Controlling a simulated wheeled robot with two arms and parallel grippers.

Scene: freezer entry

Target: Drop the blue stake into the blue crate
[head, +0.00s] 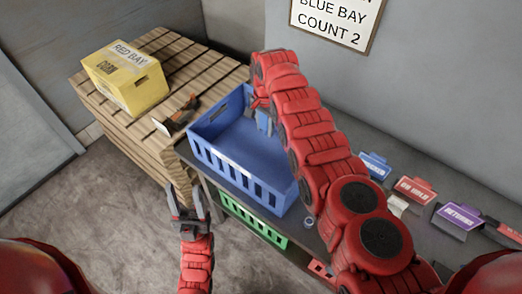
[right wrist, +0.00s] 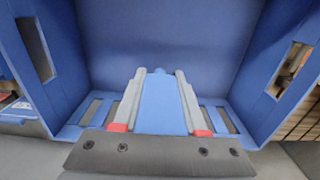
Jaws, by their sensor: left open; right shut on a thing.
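The blue crate (head: 247,182) stands at the left end of the dark counter in the head view. My right gripper (head: 263,112) is over the crate's far part. In the right wrist view the right gripper (right wrist: 160,105) is shut on the blue stake (right wrist: 160,108), with the crate's blue floor (right wrist: 170,40) and slotted walls around it. The stake also shows in the head view (head: 264,122), partly hidden by my right arm. I cannot tell how far it is above the crate's floor. My left gripper (head: 187,207) is open and empty, left of the crate, above the floor.
A green crate (head: 253,220) is below the counter. Blue, red and purple signs (head: 415,190) stand on the counter's right. A wall sign (head: 335,20) reads BLUE BAY COUNT 2.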

